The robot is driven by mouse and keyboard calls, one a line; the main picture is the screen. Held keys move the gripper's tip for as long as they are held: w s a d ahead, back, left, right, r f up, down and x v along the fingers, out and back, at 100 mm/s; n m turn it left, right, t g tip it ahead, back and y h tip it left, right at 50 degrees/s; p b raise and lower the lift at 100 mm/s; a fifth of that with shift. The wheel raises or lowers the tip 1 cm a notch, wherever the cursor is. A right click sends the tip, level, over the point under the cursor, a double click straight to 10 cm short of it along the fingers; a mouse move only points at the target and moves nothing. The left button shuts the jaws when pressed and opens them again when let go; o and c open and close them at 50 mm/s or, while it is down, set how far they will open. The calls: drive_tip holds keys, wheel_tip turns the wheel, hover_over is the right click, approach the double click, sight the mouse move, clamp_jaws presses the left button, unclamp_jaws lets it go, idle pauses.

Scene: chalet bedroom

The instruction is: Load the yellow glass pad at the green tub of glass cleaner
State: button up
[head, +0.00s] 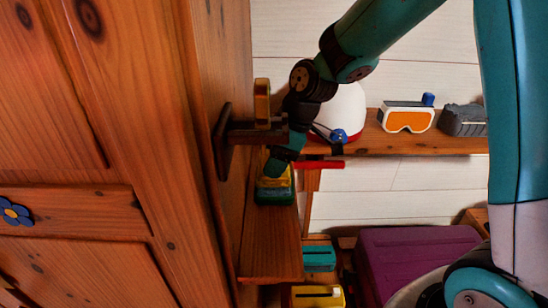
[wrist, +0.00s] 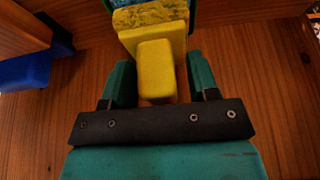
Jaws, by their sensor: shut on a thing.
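The yellow glass pad (wrist: 155,70) is between my gripper's two fingers (wrist: 160,82) in the wrist view, held by its raised yellow block. The green tub (head: 275,198) sits on a narrow wooden shelf in the head view. Its green edge shows at the top of the wrist view (wrist: 195,12). My gripper (head: 277,168) is shut on the pad, low at the tub. The pad (head: 274,183) appears at or just over the tub's top; I cannot tell whether it touches the contents.
The wooden cupboard (head: 150,130) stands close at left, with a dark wooden bar (head: 255,137) jutting out near my gripper. A white dome (head: 345,110) and goggles (head: 405,118) occupy the back shelf. The narrow shelf's front (head: 270,255) is bare.

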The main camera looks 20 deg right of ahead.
drive_tip(key=shift+f+b, duration=0.55)
drive_tip(key=shift+f, duration=0.05)
idle(1.7)
wheel_tip(320, 180, up, 7)
drive_tip(key=p, duration=0.5)
drive_tip(key=shift+r, duration=0.1)
idle(0.9)
